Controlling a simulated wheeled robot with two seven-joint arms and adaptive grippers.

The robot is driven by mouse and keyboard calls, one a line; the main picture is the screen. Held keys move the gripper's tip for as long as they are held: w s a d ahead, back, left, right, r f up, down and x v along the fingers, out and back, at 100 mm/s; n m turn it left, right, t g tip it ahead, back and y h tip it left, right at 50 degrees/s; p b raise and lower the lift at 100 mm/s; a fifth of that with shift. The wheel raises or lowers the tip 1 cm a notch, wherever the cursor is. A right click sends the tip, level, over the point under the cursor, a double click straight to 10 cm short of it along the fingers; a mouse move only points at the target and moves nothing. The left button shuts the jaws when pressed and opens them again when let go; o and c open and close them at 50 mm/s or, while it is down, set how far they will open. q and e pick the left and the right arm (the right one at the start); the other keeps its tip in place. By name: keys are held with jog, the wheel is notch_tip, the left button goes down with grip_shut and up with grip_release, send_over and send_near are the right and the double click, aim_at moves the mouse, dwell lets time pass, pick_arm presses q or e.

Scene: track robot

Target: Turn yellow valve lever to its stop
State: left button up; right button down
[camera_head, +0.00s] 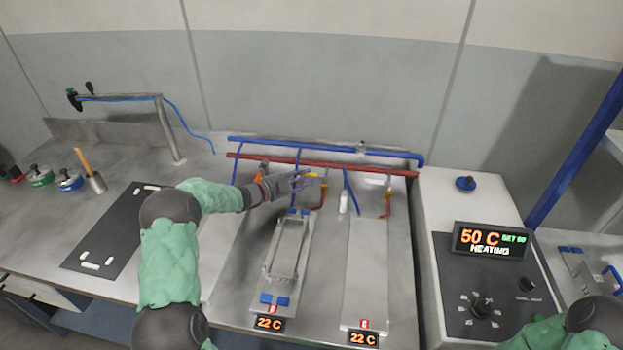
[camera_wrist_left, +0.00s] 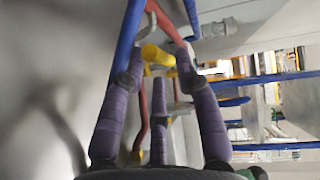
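The yellow valve lever (camera_wrist_left: 156,54) shows in the left wrist view, between and just beyond the fingertips of my left gripper (camera_wrist_left: 155,70). Its purple fingers are spread apart, and I cannot tell whether any of them touches the lever. In the head view, my left gripper (camera_head: 302,181) is at the pipes behind the left plate, with a bit of yellow (camera_head: 323,175) showing beside its fingers. The fingers hide part of the valve there. My right arm shows only at the bottom right corner, and its gripper is out of view.
A blue pipe (camera_head: 325,148) and a red pipe (camera_head: 345,166) run along the back. A metal frame (camera_head: 284,250) stands on the left plate. A control box (camera_head: 482,200) reading 50 C stands to the right. A black mat (camera_head: 112,235) lies left of my left arm.

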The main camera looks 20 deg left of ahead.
pick_arm(q)
jog(key=shift+b+x, duration=0.3)
jog(key=shift+x, duration=1.3)
grip_shut()
